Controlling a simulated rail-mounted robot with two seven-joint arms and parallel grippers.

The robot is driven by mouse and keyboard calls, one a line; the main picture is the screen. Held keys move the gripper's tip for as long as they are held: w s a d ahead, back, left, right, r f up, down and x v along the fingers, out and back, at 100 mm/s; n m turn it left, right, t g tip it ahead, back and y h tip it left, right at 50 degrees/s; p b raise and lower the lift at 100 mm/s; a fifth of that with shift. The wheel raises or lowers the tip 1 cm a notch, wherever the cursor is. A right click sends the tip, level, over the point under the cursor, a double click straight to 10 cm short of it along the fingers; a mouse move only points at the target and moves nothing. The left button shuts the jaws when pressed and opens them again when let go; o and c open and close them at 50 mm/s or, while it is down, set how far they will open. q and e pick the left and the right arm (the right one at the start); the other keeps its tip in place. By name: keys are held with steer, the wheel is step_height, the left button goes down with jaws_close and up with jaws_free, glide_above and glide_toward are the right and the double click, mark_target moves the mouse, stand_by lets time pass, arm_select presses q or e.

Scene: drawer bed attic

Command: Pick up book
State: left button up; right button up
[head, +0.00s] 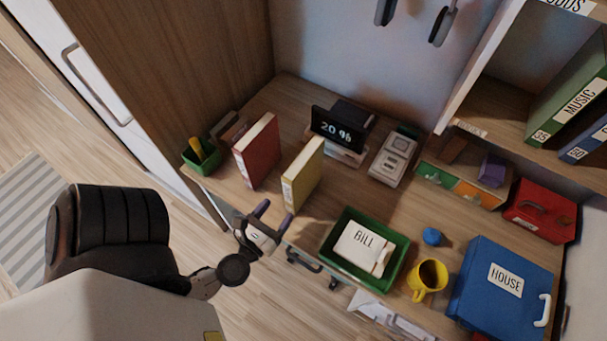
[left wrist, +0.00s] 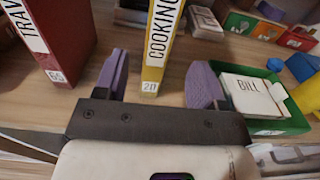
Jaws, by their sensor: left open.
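A yellow book (head: 302,173) stands upright on the wooden desk. In the left wrist view the yellow book (left wrist: 160,45) shows its spine labelled COOKING, ahead of my jaws and between them in the picture. A red book (head: 257,151) stands upright to its left; its spine also shows in the left wrist view (left wrist: 55,40). My left gripper (head: 272,214) is open and empty, just in front of the yellow book near the desk's front edge. In the left wrist view its purple fingers (left wrist: 160,78) are spread apart. My right gripper is not in view.
A green tray (head: 326,261) with a BILL paper sits right of the yellow book. A clock (head: 338,130) stands behind. A dark chair (head: 115,235) is at the left.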

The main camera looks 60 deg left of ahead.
mark_target(288, 196)
arm_select(q)
steer(key=x, duration=0.3)
steer(key=shift+w+p, duration=0.2)
steer(key=shift+p, duration=0.2)
steer(key=shift+w+a, duration=0.15)
steer(key=shift+w, duration=0.1)
steer(key=p+x, duration=0.1)
steer(key=x, duration=0.3)
steer(key=shift+w+a+r+p, duration=0.15)
steer(key=shift+w+a+p, duration=0.1)
steer(key=shift+p, duration=0.1)
steer(key=shift+w+a, duration=0.15)
steer(key=shift+w, duration=0.05)
steer(key=shift+c, duration=0.4)
jaws_close()
